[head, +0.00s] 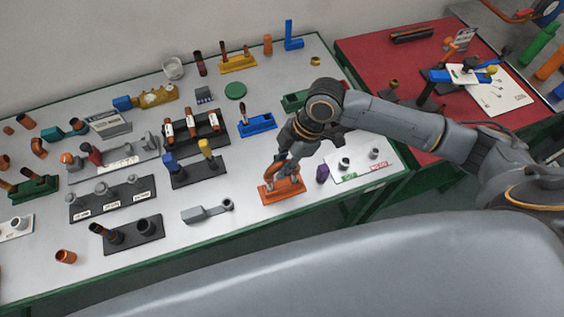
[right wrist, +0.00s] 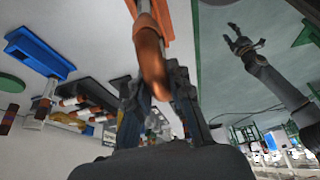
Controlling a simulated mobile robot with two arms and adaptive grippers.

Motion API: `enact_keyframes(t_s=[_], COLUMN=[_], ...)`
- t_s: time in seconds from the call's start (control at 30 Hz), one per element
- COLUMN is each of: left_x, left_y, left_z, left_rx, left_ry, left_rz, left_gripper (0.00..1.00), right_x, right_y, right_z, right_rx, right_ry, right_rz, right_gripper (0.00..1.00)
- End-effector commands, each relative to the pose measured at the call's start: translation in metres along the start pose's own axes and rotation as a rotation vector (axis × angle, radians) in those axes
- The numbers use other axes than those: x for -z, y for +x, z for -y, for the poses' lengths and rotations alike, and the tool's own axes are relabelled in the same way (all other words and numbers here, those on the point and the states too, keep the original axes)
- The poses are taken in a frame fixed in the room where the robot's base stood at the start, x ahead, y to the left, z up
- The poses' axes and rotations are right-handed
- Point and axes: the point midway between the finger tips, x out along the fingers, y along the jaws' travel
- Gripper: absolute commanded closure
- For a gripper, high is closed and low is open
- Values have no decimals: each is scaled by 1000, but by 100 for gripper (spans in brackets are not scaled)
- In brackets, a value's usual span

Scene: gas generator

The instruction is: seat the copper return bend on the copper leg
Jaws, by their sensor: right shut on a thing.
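My right gripper (head: 283,172) points down over an orange base (head: 270,197) near the table's front edge. In the right wrist view the same gripper (right wrist: 158,95) is shut on a curved copper piece, the copper return bend (right wrist: 151,65). The bend is in line with the orange base. I cannot tell the copper leg from the bend here, nor whether the two touch, because the fingers and the bend cover the joint. An arm that looks like my left one shows in the right wrist view, its gripper (right wrist: 242,42) with fingers spread, away from the bend.
A purple piece (head: 322,173) stands close right of the orange base, beside a white card (head: 350,176) with small fittings. A grey bracket (head: 205,213) lies to the left. A blue holder (head: 257,125) stands behind.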

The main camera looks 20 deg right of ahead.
Motion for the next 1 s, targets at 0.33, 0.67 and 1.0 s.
enact_keyframes(t_s=[0.33,0.67,1.0], left_x=[0,-1,0], left_y=[3,3,3], left_z=[0,0,0], left_rx=[0,1,0], left_ry=[0,-1,-1], left_rz=[0,0,0], left_gripper=[48,48,48], right_x=[-2,-2,-3], right_y=[6,5,-42], right_z=[0,0,-1], right_rx=[0,0,-5], right_ry=[0,0,0], right_rz=[0,0,1], right_gripper=[62,53,53])
